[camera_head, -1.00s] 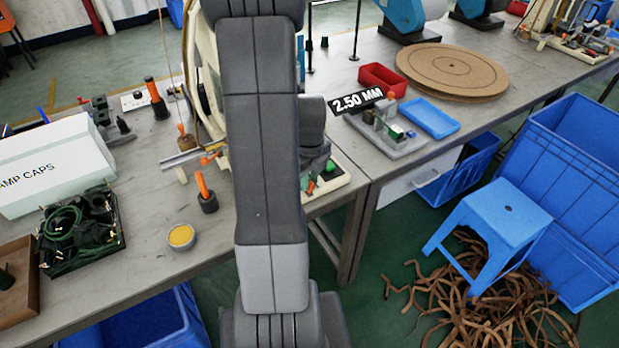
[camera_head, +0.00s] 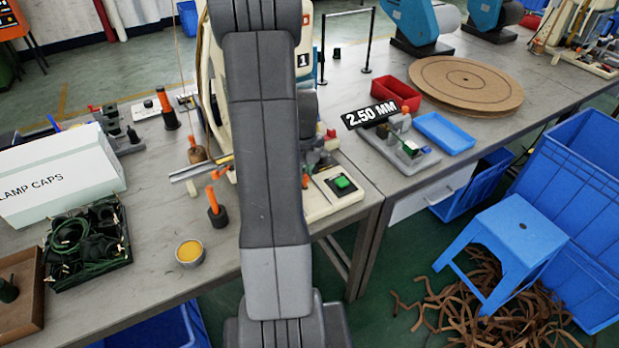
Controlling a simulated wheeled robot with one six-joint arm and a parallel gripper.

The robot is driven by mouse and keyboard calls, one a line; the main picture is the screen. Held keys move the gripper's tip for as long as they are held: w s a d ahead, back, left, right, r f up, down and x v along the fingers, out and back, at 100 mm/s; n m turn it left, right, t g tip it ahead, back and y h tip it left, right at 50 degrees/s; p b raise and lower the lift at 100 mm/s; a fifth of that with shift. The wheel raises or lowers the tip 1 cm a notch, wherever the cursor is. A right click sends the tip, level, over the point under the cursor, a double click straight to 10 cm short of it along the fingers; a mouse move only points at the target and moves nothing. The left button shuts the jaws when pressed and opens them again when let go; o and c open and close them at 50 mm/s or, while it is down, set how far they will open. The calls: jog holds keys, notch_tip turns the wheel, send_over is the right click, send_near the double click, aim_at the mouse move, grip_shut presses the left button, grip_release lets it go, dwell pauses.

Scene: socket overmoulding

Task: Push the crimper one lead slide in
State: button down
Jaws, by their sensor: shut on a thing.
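Crimper one (camera_head: 304,40) is a cream machine on the bench, marked with a "1". My arm hides most of it. Its cream base with a green button (camera_head: 342,183) shows right of my arm. A silver rail with a yellowish strip (camera_head: 202,168) sticks out to the left of the machine; it looks like the lead slide, and its right end is hidden behind my arm. My gripper is hidden behind my own arm links, so its fingers and any contact with the slide cannot be seen.
An orange-handled tool (camera_head: 215,206) and a yellow-filled tin (camera_head: 189,252) stand in front of the rail. A black tray of green leads (camera_head: 88,245) and a lamp caps box (camera_head: 60,175) are at left. A "2.50 MM" sign (camera_head: 369,113) stands on the right bench.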

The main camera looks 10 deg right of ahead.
jog(key=shift+w+r, duration=0.1)
jog(key=shift+w, duration=0.1)
jog(key=c, duration=1.2)
grip_release()
jog(key=shift+w+a, duration=0.1)
notch_tip(320, 180, up, 14)
